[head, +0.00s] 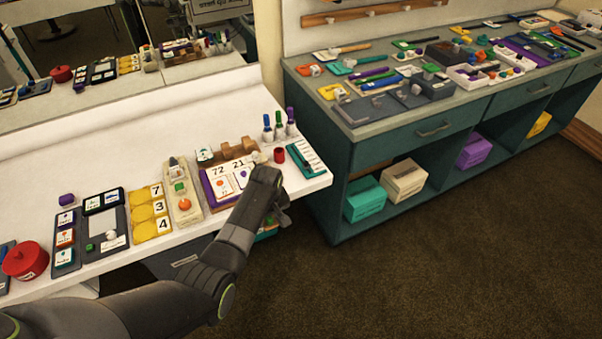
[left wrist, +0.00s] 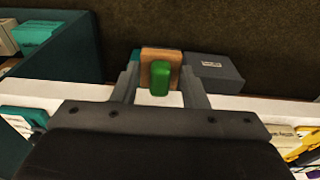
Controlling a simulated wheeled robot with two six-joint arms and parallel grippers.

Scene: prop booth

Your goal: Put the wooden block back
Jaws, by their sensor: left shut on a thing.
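In the left wrist view a tan wooden block (left wrist: 160,55) with a rounded green piece (left wrist: 160,82) on its near face sits between my left gripper's fingers (left wrist: 160,88). The gripper is shut on the block. In the head view my left gripper (head: 283,208) is at the white table's front edge, near its right end; the arm hides the block there. A purple-edged tray with number cards (head: 219,172) and wooden pieces (head: 247,146) behind them lies left of the gripper. My right gripper is not in view.
The white table (head: 130,150) also holds a red cup (head: 279,154), a teal tray (head: 308,158), several capped bottles (head: 279,126) and a beige board (head: 184,195). A green cabinet (head: 400,150) stands at the right. The table's back strip is clear.

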